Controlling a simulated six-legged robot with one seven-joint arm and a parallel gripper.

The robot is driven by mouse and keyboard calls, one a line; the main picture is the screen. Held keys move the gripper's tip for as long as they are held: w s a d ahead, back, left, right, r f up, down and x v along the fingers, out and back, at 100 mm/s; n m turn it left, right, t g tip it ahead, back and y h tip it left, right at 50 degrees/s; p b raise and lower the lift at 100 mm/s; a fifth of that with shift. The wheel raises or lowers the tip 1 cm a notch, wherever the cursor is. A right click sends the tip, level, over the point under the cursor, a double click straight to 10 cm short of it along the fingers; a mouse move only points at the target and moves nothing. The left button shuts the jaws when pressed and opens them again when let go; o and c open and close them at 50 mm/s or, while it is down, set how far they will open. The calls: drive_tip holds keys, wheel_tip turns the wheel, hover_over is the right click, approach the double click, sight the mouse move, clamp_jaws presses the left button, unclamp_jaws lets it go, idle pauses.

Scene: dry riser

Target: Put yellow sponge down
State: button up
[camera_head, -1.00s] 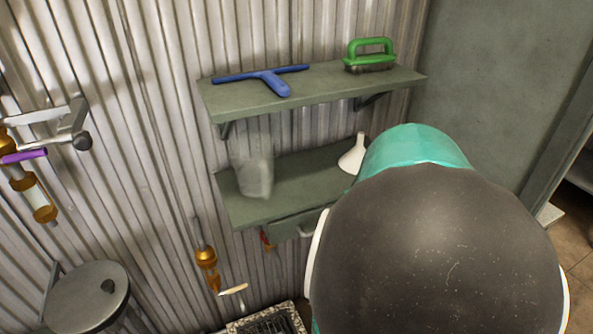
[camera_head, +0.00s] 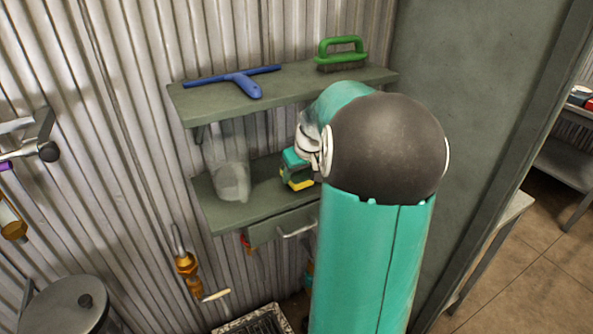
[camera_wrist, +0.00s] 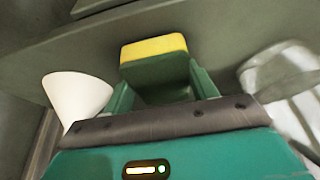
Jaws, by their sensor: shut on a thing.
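The yellow sponge (camera_wrist: 153,48) is in my gripper (camera_wrist: 160,85), between its two fingers in the wrist view. Its yellow face shows at the far end, with a dark green part nearer the palm. In the head view my gripper (camera_head: 296,170) is over the right part of the lower shelf (camera_head: 225,213), and a bit of the yellow sponge (camera_head: 302,185) shows under the fingers. I cannot tell whether the sponge touches the shelf.
A clear container (camera_head: 231,175) stands on the lower shelf left of my gripper. A white funnel (camera_wrist: 76,98) is close on the other side. The upper shelf (camera_head: 200,112), bearing a blue squeegee (camera_head: 240,82) and green brush (camera_head: 341,50), is above.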

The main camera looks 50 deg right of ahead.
drive_tip(key=shift+w+d, duration=0.2)
drive_tip(key=shift+w, duration=0.4)
drive_tip(key=shift+f, duration=0.15)
drive_tip(key=shift+f, duration=0.4)
drive_tip(key=o, duration=1.2)
